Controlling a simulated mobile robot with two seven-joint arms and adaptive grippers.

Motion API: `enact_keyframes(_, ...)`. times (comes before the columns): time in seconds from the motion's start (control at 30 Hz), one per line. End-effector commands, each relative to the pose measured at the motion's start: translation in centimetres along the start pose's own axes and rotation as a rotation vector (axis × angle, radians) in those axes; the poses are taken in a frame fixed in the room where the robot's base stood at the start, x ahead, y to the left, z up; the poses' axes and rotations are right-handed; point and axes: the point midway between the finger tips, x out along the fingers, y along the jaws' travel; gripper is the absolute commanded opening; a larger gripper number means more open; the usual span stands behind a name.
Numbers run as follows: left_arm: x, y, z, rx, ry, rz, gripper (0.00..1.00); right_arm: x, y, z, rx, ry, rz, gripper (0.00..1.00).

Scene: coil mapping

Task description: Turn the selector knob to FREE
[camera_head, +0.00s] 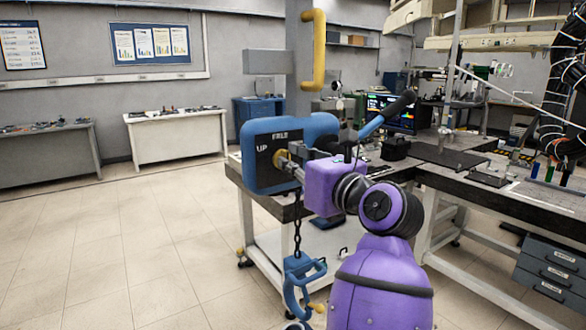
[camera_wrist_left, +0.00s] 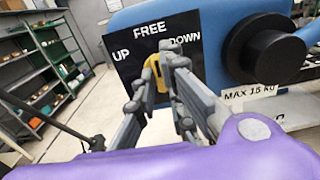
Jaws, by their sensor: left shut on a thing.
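The yellow selector knob (camera_head: 279,158) sits on the black label plate (camera_head: 264,146) of a blue hoist body (camera_head: 254,180). In the left wrist view the knob (camera_wrist_left: 154,84) is between my fingers and partly hidden. The plate there reads UP at left, FREE at the top and DOWN at right. The visible part of the knob looks roughly upright, below FREE; its exact pointing is hard to tell. My left gripper (camera_head: 291,167), on the purple arm, is shut on the knob; its fingers also show in the left wrist view (camera_wrist_left: 162,68). My right gripper is not in view.
A chain and blue hook (camera_head: 300,281) hang below the hoist. A black cylinder (camera_wrist_left: 265,47) stands out right of the plate. A grey post with a yellow handle (camera_head: 313,50) rises behind. A workbench (camera_head: 443,179) is at right; the floor at left is clear.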

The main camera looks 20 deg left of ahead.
Motion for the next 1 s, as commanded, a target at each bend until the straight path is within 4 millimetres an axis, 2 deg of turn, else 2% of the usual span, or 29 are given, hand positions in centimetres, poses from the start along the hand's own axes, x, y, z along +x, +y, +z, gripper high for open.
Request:
enact_keyframes(0.57, -0.03, 0.0, 0.01, -0.034, 0.001, 0.0, 0.0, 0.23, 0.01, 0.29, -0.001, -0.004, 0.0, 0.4)
enact_keyframes(0.6, -0.03, 0.0, 0.01, -0.034, 0.001, 0.0, 0.15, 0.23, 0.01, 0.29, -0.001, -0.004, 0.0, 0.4)
enact_keyframes(0.7, -0.03, -0.01, 0.01, -0.033, 0.001, 0.0, 0.28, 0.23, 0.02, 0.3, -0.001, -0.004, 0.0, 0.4)
enact_keyframes(1.0, -0.07, -0.01, 0.01, -0.033, 0.001, 0.0, 0.29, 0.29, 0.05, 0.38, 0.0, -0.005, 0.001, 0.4)
